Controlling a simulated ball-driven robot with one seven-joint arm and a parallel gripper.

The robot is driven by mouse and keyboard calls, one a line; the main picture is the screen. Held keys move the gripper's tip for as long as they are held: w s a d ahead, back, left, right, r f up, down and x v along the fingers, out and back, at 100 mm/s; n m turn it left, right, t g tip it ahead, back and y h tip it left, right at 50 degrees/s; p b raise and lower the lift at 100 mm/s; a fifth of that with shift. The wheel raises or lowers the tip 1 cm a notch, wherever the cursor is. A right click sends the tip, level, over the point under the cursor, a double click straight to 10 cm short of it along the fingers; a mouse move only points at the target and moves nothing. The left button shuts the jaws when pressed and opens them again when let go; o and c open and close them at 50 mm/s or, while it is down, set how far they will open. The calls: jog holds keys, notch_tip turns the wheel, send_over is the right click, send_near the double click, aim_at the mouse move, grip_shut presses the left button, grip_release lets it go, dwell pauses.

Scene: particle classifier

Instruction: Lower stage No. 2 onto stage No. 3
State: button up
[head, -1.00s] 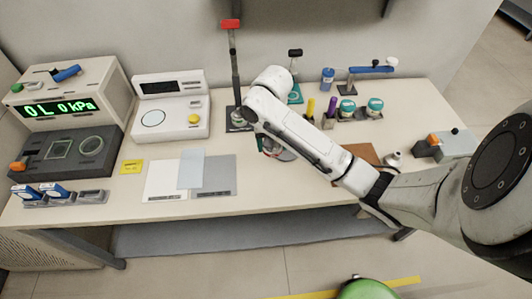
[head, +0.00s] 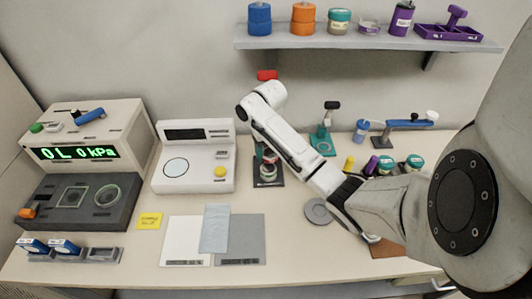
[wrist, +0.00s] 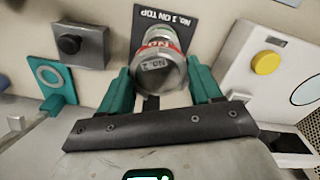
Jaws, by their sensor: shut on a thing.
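In the wrist view, stage No. 2 (wrist: 158,80) is a short metal cylinder with a label reading "NO. 2" toward the camera. The teal fingers of my gripper (wrist: 161,72) are shut on it, one on each side. Just beyond it is metal with a red band (wrist: 160,44); its label is too cut off to read, so I cannot tell whether it is stage No. 3 or whether they touch. The dark stand plate (wrist: 145,20) behind reads "NO. 1 ON TOP". In the head view, the metal stages (head: 267,170) show over the stand base (head: 268,184), partly behind my arm.
A round grey disc (head: 318,211) lies on the table to the right. A shelf (head: 360,42) hangs above.

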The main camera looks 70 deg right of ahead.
aim_at(268, 167)
jog(key=shift+w+d+f, duration=0.1)
jog(key=shift+w+d, duration=0.15)
jog(key=shift+w, duration=0.05)
notch_tip(268, 167, down, 4)
jog(key=b, duration=0.4)
jog(key=shift+b, duration=0.4)
jog(key=shift+f, duration=0.3)
jog(key=shift+p, duration=1)
jog(key=shift+f, duration=0.4)
dwell(0.9)
jog(key=o, duration=1.2)
jog(key=shift+o, duration=0.2)
notch_tip(268, 167, up, 9)
jog(key=shift+r+p, duration=0.15)
jog(key=shift+p, duration=1)
jog(key=shift+r+p, duration=0.8)
jog(key=shift+p, duration=0.05)
